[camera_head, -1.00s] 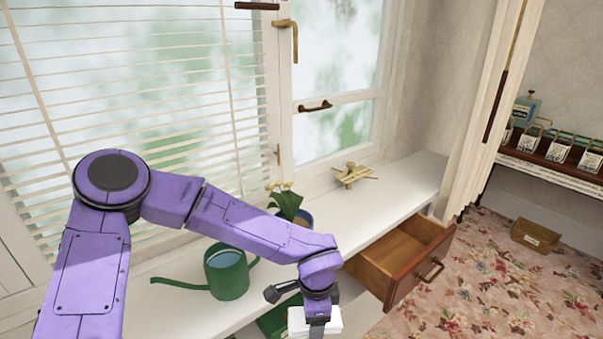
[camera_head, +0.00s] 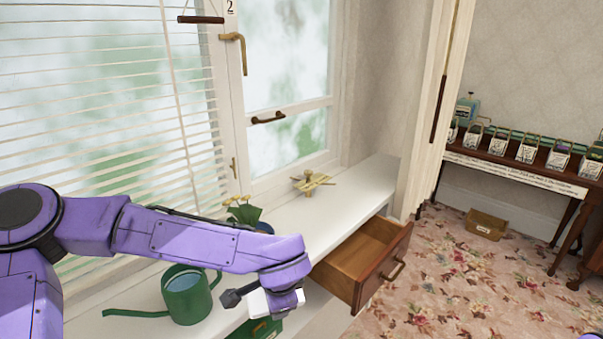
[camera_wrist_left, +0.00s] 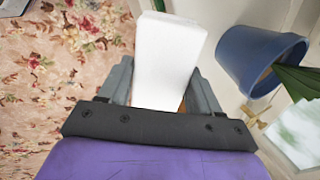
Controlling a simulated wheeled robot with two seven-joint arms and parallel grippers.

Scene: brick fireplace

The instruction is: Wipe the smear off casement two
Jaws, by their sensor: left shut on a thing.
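Casement two is the window pane (camera_head: 285,60) with a small "2" at the top of its frame, a brass lever handle (camera_head: 236,45) and a dark pull handle (camera_head: 268,118). Its glass looks mottled white and green; I cannot tell a smear from the blurred outdoors. My left gripper (camera_head: 272,302) is shut on a white block (camera_head: 257,303), held low in front of the sill, apart from the glass. The white block (camera_wrist_left: 168,60) stands between both fingers of the left gripper (camera_wrist_left: 160,95) in the left wrist view. My right gripper is not in view.
On the sill (camera_head: 330,215) stand a green watering can (camera_head: 187,297), a potted plant (camera_head: 243,212) and a brass object (camera_head: 311,183). The plant's blue pot (camera_wrist_left: 255,60) is near the left gripper. An open wooden drawer (camera_head: 368,262) juts out. A blind (camera_head: 100,110) hangs left.

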